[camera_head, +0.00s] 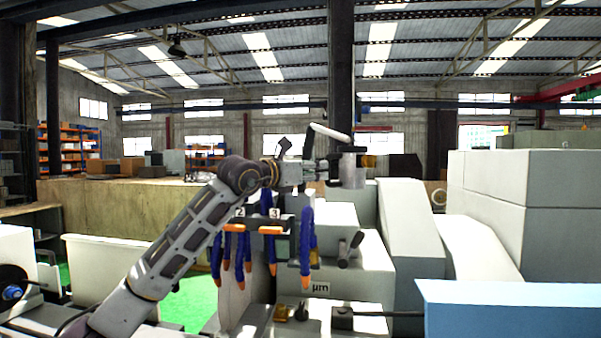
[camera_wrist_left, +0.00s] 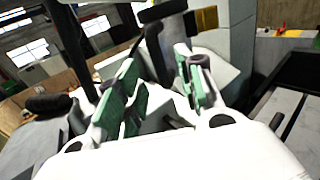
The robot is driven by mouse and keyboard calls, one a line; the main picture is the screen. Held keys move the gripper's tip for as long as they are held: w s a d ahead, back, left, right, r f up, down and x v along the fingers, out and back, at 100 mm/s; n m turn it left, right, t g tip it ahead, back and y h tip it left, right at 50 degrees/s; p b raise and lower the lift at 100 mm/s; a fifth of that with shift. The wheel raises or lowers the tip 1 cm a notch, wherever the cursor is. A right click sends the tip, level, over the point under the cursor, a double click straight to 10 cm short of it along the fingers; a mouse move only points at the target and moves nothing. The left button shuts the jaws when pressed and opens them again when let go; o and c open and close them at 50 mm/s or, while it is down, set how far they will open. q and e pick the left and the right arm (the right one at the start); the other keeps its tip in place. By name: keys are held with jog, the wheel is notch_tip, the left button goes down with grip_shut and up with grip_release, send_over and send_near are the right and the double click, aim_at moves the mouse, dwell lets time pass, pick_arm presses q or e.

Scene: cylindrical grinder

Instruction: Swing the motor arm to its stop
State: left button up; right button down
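My left arm comes in from the lower left in the head view, and its gripper (camera_head: 322,172) is at the upper part of the grey grinder (camera_head: 350,277). I cannot single out the whole motor arm. My right gripper is not in view.
Several blue hoses with orange tips (camera_head: 267,240) hang in front of the grinder, below my left wrist. Large pale housings (camera_head: 517,185) stand at right, and a light blue surface (camera_head: 510,310) fills the lower right. Green floor (camera_head: 190,302) shows at lower left.

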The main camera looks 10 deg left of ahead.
pick_arm(q)
jog(key=shift+v, duration=2.45)
